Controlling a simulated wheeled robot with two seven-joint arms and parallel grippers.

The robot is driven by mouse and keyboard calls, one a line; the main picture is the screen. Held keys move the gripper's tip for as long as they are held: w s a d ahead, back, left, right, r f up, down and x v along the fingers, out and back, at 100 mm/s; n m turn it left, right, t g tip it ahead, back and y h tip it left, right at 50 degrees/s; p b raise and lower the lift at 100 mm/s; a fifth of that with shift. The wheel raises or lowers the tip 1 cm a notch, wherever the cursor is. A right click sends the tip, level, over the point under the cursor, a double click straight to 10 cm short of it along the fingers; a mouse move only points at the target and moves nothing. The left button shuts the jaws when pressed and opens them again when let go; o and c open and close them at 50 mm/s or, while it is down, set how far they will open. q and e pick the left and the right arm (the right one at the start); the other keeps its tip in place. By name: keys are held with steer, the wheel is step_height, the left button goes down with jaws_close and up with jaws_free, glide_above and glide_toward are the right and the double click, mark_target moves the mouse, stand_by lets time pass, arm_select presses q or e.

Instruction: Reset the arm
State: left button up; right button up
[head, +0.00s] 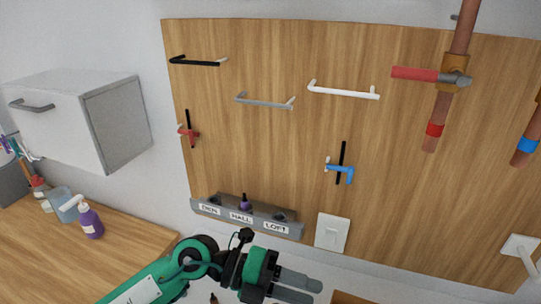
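My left arm (190,264), green and black, comes in from the bottom left. My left gripper (314,291) points right, below the wooden panel's lower edge. Its two grey fingers lie close to each other, and no object shows between them. I cannot tell from this angle whether they are parted. My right gripper is not in view.
A wooden wall panel (260,150) bears black (198,62), grey (265,102) and white (343,92) bar handles, a red-handled valve pipe (434,136) and a labelled shelf (208,208). A wall cabinet (117,123) and a purple spray bottle (91,222) on a counter (125,260) are left.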

arm_select(q)
step_height(320, 180, up, 6)
steer(key=n+t+h, duration=0.3)
steer(key=h, duration=0.2)
steer(key=w+a+r+n+t+y, duration=0.3)
steer(key=w+a+n+t, duration=0.55)
steer(key=n+t, duration=0.9)
steer(key=w+a+f+n+y, duration=0.1)
steer(key=a+f+n+y, duration=1.3)
steer(key=f+y, duration=0.2)
steer(key=s+a+f+n+g+y, duration=0.1)
steer(key=s+a+f+g, duration=0.2)
steer(key=s+f+g, duration=0.55)
steer(key=s+a+f+n+g, duration=0.25)
steer(key=s+f+g, duration=0.25)
steer(key=s+f, duration=0.7)
step_height(320, 180, down, 30)
steer(key=s+m+g, duration=0.1)
steer(key=s, duration=0.1)
steer(key=s+a+f+g, duration=0.1)
steer(key=s+a+f, duration=0.2)
steer(key=s+f, duration=1.5)
steer(key=shift+s+a+f, duration=0.2)
steer(key=shift+s+f, duration=0.1)
steer(key=shift+s, duration=0.05)
